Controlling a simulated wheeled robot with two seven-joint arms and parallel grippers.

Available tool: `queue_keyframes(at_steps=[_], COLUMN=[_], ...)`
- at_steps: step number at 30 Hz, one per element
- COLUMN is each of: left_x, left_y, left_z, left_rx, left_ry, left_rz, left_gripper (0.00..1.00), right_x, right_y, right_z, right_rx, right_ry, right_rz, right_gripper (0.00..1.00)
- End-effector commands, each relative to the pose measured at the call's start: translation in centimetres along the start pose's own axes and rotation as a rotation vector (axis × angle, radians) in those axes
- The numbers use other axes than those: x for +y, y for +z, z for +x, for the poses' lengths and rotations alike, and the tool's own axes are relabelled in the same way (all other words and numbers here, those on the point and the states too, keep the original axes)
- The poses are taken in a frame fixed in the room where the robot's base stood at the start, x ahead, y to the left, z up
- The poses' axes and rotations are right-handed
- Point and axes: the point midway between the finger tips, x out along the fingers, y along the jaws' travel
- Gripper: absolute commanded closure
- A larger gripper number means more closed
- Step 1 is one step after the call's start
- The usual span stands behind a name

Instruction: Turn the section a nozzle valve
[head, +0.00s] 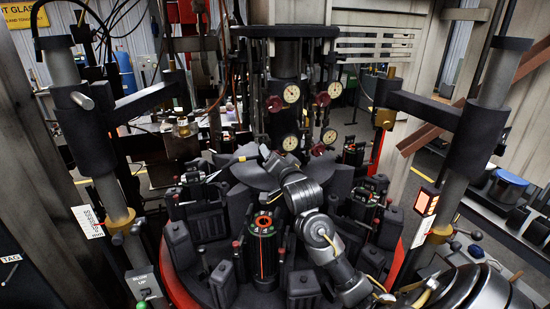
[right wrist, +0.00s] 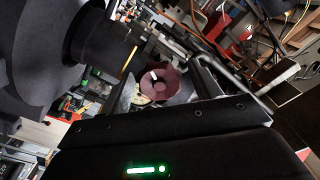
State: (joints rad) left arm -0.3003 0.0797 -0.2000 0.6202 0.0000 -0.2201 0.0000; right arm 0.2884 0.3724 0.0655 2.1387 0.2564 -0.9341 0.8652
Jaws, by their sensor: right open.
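Dark red round valve knobs stand beside dial gauges on the central column in the head view: an upper left knob (head: 274,103), an upper right knob (head: 322,99) and a lower right knob (head: 318,149). My right arm reaches up from the lower right, and its gripper (head: 267,154) is by the column near the lower left gauge (head: 289,142). In the right wrist view a dark red knob (right wrist: 157,86) shows ahead between the spread fingers of my right gripper (right wrist: 172,80). I cannot tell whether they touch it. Section labels are not readable. My left gripper is not in view.
Several black moulds (head: 221,283) ring the round table below the column. An orange-topped mould (head: 263,250) stands at the front. Thick posts with black brackets (head: 426,108) flank both sides. In the wrist view a large dark cylinder (right wrist: 40,50) is close at left.

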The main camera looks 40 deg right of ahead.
Motion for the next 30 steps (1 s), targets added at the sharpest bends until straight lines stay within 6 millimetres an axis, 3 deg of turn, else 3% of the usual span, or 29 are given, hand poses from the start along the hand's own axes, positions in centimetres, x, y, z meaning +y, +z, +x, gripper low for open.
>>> queue_keyframes(at_steps=[8, 18, 21, 30], left_x=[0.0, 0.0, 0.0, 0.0], left_y=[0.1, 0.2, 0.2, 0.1], left_z=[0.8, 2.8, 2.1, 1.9], left_rx=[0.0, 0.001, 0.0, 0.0], left_ry=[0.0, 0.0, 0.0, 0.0], left_rz=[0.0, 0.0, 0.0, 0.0], left_gripper=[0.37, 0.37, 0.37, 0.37], right_x=[0.1, 0.1, -0.1, 0.1], right_y=[0.3, 0.2, 0.0, 0.0], right_z=[-1.4, -8.0, -9.4, -10.8], right_rx=[-0.001, 0.0, -0.003, -0.001], right_ry=[-0.001, -0.002, 0.0, 0.001], right_rz=[0.002, 0.007, 0.004, 0.001], right_gripper=[0.37, 0.37, 0.37, 0.37])
